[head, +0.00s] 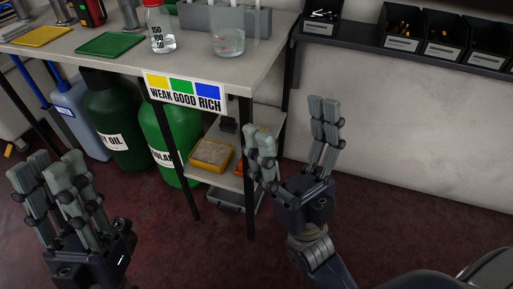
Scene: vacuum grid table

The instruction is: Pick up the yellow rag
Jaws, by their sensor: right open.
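A flat yellow rag (42,36) lies on the tabletop at the far left, near the table's front edge. A green rag (110,44) lies flat to its right. My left gripper (56,160) is at the lower left, in front of and below the tabletop, apart from the yellow rag. Its fingers point up and overlap in view, so its opening is unclear. My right gripper (292,118) is open and empty, fingers up, right of the table's front corner and far from the yellow rag.
On the table (200,74) stand a clear bottle (160,28) and a glass beaker (228,40). Green canisters (115,120) stand underneath. A low shelf holds a yellow tray (211,154). A wall shelf (400,48) with black bins is at upper right. Floor at right is clear.

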